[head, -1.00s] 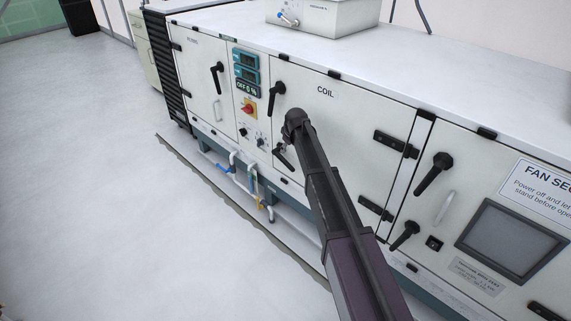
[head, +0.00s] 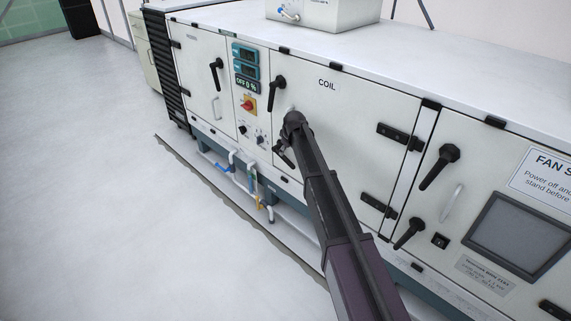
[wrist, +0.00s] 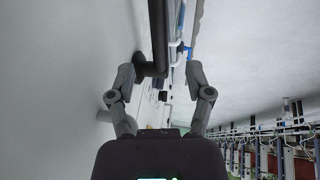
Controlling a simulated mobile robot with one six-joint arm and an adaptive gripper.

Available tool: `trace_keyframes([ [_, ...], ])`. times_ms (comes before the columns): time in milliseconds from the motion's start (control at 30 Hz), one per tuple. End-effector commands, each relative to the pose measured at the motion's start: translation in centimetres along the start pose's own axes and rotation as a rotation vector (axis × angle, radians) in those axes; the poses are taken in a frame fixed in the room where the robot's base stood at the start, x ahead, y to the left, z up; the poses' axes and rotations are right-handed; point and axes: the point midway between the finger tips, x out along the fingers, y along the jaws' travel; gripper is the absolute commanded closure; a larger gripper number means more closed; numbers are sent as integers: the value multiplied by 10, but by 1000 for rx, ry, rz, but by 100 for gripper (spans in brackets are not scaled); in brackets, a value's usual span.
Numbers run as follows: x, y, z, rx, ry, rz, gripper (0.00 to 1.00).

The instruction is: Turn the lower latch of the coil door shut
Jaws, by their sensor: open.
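The coil door (head: 340,125) is a white panel marked COIL, and it looks closed in the head view. The lower latch is the dark handle in the wrist view (wrist: 158,35), a long bar with a stubby base at its near end. My gripper (wrist: 160,72) is open with a finger on each side of that near end. The left fingertip is very close to the base; I cannot tell whether it touches. The upper latch (head: 276,94) of the coil door is a black handle slanting down-left.
Left of the coil door is a control panel with a red switch (head: 249,104). Pipes (head: 245,180) run below it. Black hinges (head: 400,137) are on the door's right, beside the fan section with its own latches (head: 438,167). The floor (head: 100,200) at left is clear.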

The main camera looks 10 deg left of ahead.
Motion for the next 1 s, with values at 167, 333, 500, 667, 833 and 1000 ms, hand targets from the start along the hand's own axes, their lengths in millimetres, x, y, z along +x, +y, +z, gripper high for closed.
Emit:
trace_keyframes([
  [167,20,0,1,0,0,0,34],
  [333,34,0,1,0,0,0,34],
  [500,48,0,1,0,0,0,34],
  [667,61,0,1,0,0,0,34],
  [833,74,0,1,0,0,0,34],
  [1000,82,0,1,0,0,0,34],
])
